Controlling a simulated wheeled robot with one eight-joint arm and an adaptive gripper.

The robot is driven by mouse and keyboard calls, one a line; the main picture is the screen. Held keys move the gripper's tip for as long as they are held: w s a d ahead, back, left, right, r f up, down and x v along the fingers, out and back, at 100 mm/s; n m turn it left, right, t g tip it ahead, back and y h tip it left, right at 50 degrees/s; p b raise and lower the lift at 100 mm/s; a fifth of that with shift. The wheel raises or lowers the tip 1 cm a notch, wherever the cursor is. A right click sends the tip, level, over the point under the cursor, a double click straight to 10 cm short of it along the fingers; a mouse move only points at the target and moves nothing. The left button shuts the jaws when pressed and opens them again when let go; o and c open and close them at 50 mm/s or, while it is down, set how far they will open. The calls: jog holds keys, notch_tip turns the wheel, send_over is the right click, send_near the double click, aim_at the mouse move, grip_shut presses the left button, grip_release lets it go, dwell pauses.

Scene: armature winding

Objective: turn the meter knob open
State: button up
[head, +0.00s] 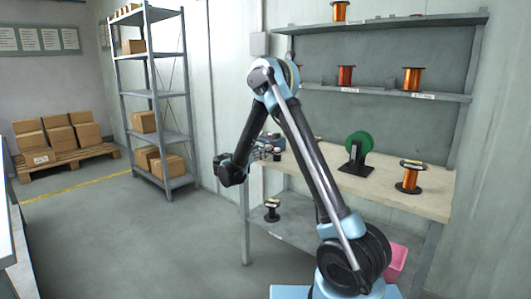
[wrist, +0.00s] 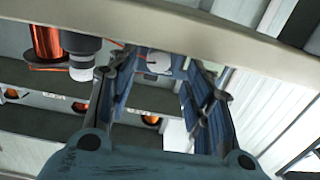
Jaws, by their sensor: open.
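My gripper (head: 266,148) is at the left end of the workbench (head: 415,205), pointing toward it. In the wrist view my gripper (wrist: 158,88) is open, its two blue fingers apart with nothing held between them. A pale round face (wrist: 158,63) on a small bluish body shows beyond and between the fingertips, apart from them; it may be the meter. A thin red wire runs beside it. I cannot clearly make out the knob. In the head view my gripper and arm hide part of that end of the bench.
In the wrist view, a copper spool (wrist: 46,38) and a dark cylinder with a pale end (wrist: 82,50) are left of the fingers. A green wheel on a black stand (head: 358,147) and a copper spool (head: 410,177) stand on the bench. Floor to the left is clear.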

jog(key=shift+x, duration=2.6)
jog(key=c, duration=1)
